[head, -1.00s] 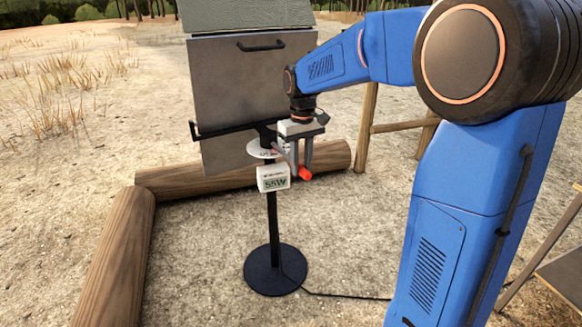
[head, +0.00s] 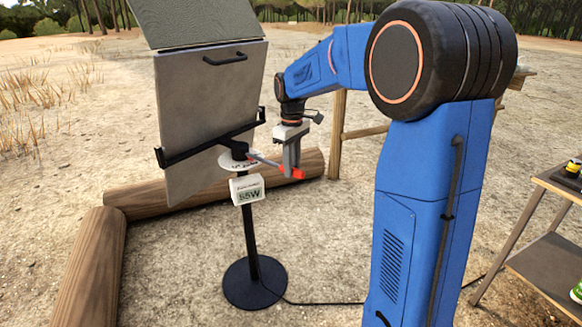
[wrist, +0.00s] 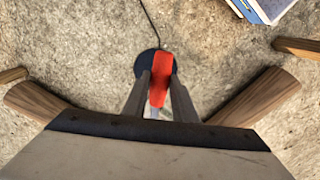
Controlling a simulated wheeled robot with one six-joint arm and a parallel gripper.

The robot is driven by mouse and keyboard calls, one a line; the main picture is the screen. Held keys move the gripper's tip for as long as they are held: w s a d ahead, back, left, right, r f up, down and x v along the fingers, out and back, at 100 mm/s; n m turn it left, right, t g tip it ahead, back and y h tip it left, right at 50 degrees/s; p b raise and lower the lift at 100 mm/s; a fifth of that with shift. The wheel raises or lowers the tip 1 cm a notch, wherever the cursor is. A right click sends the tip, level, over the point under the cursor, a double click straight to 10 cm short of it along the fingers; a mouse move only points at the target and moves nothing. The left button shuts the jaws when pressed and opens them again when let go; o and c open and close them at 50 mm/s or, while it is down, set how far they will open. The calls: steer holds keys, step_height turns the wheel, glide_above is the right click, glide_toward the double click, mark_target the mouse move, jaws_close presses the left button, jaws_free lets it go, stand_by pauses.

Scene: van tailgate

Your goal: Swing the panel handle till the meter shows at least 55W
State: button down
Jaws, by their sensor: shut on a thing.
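The grey panel (head: 212,110) stands tilted in a black bracket on a thin pole. Its handle is a thin rod with a red grip (head: 298,173) at the end, sticking out to the right. My gripper (head: 290,168) points down and is shut on the red grip. In the wrist view, the red grip (wrist: 160,72) lies between the two fingers of my gripper (wrist: 161,88). The small white meter (head: 247,190) on the pole appears to read 55W. The fingers partly hide the grip in the head view.
The pole stands on a round black base (head: 254,283), with a cable running right along the ground. Logs (head: 90,270) lie left of and behind it. A wooden table (head: 555,255) with a lower shelf is at the right. Sandy ground in front is open.

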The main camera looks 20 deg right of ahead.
steer(key=c, duration=1.5)
jaws_free()
steer(key=shift+o, duration=0.2)
steer(key=shift+r, duration=0.1)
step_height(320, 180, up, 17)
steer(key=shift+r, duration=0.1)
steer(key=s+a+f+m+t, duration=0.1)
steer(key=s+a+f+m, duration=0.15)
steer(key=s, duration=0.75)
steer(key=s+a+f+m+t, duration=0.1)
steer(key=s+f+t, duration=0.15)
steer(key=s, duration=0.75)
steer(key=s+a+f+m+t, duration=0.1)
steer(key=s+f+m, duration=0.1)
steer(key=s+f, duration=1.2)
steer(key=shift+s+a, duration=0.15)
steer(key=shift+s, duration=0.25)
